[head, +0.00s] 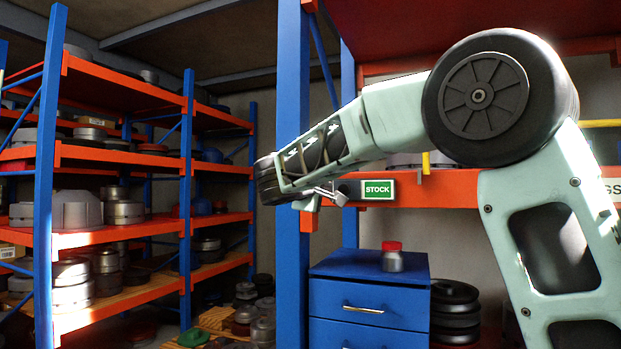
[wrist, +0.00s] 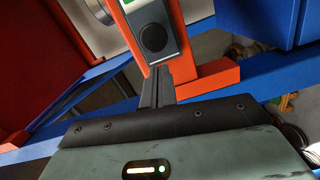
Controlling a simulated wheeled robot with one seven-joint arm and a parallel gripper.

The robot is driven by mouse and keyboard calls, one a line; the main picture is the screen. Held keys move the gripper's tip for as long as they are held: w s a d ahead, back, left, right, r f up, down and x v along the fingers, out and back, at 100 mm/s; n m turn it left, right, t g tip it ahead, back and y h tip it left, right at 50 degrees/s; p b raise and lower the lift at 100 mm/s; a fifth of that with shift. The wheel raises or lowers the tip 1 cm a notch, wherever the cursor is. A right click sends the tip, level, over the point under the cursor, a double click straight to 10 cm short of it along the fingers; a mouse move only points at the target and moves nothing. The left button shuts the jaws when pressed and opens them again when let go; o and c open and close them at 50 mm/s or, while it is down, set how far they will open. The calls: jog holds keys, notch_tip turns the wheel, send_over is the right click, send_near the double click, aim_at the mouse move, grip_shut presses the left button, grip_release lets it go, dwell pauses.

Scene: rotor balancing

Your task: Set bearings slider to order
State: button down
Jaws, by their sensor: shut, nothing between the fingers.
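A slider plate on the orange shelf beam shows a green sign (head: 377,190) reading STOCK, at the left end of the beam in the head view. In the wrist view its grey plate carries a dark round knob (wrist: 153,38), with a bit of green at the top edge. My gripper (head: 341,196) is at the plate's left end in the head view. In the wrist view my shut, empty fingers (wrist: 158,74) point at the plate's lower end, just below the knob. I cannot tell whether they touch it.
A sign ending in "GS" (head: 612,190) is partly hidden by my arm. A blue drawer cabinet (head: 335,290) with a red-capped jar (head: 392,257) stands below. A blue upright (head: 292,130) is close by my gripper. Loaded shelves (head: 120,238) stand at left.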

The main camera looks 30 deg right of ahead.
jog(key=shift+s+d+f, duration=0.2)
jog(key=shift+s+d, duration=0.15)
jog(key=shift+d, duration=0.05)
jog(key=s+d+b, duration=0.2)
jog(key=b, duration=0.1)
jog(key=s+d+b, duration=0.2)
jog(key=s+b, duration=0.1)
jog(key=b, duration=0.1)
jog(key=shift+s+d+f, duration=0.15)
jog(key=shift+s+f, duration=0.05)
jog(key=shift+s, duration=0.05)
jog(key=shift+s+d+r, duration=0.25)
jog(key=shift+s+d, duration=0.1)
jog(key=shift+s, duration=0.05)
